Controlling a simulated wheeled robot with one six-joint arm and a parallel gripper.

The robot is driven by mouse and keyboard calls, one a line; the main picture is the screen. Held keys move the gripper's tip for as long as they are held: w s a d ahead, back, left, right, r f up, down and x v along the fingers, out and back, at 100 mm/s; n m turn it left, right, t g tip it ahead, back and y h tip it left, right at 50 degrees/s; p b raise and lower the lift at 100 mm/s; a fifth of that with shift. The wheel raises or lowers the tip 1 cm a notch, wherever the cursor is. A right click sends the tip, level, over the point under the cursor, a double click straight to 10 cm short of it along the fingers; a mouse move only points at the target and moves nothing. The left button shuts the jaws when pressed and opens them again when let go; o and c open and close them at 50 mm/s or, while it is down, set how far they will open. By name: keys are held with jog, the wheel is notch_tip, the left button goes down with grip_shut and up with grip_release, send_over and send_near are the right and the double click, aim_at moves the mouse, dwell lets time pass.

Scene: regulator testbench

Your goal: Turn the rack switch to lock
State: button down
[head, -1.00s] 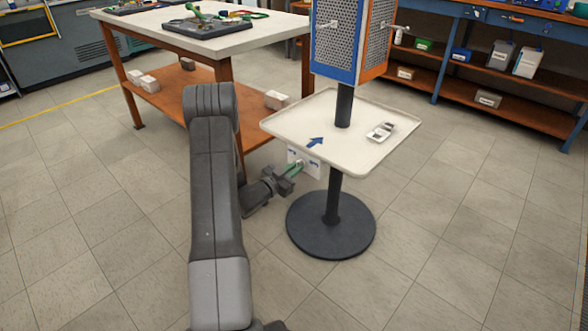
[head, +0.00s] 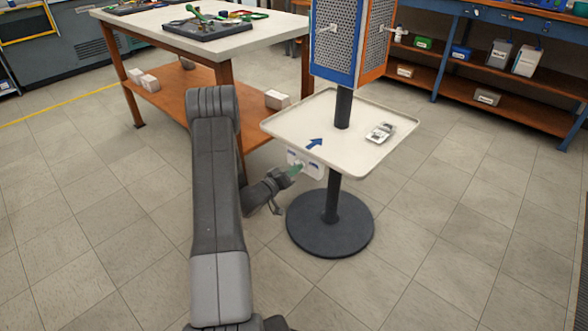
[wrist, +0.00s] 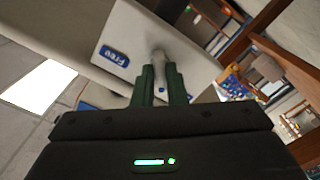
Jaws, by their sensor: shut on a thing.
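The rack switch is a pale grey knob (wrist: 158,56) on a white panel (wrist: 183,55) in the wrist view. In the head view, this panel (head: 316,170) hangs under the left front edge of the cream tray stand. A blue label reading "Free" (wrist: 114,56) sits left of the knob. Another blue label (wrist: 87,106) is partly cut off, its text not readable. My gripper (wrist: 161,70) has its green fingers on both sides of the knob, shut on it. In the head view, my gripper (head: 298,170) meets the panel and hides part of the knob.
The tray (head: 350,155) stands on a dark post with a round base (head: 330,225). It carries a small device (head: 380,132) and a blue arrow (head: 314,143). A perforated rack (head: 335,40) rises above. A workbench (head: 210,42) stands behind left. The floor at right is clear.

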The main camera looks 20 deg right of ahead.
jog(key=shift+f+n, duration=0.1)
jog(key=shift+n, duration=0.5)
jog(key=c, duration=1.5)
grip_release()
jog(key=shift+o, duration=0.2)
jog(key=shift+a, duration=0.15)
jog(key=p+v, duration=0.2)
jog(key=v, duration=1.1)
jog(key=shift+s+a+p, duration=0.25)
jog(key=shift+a+p, duration=0.05)
jog(key=shift+d, duration=0.1)
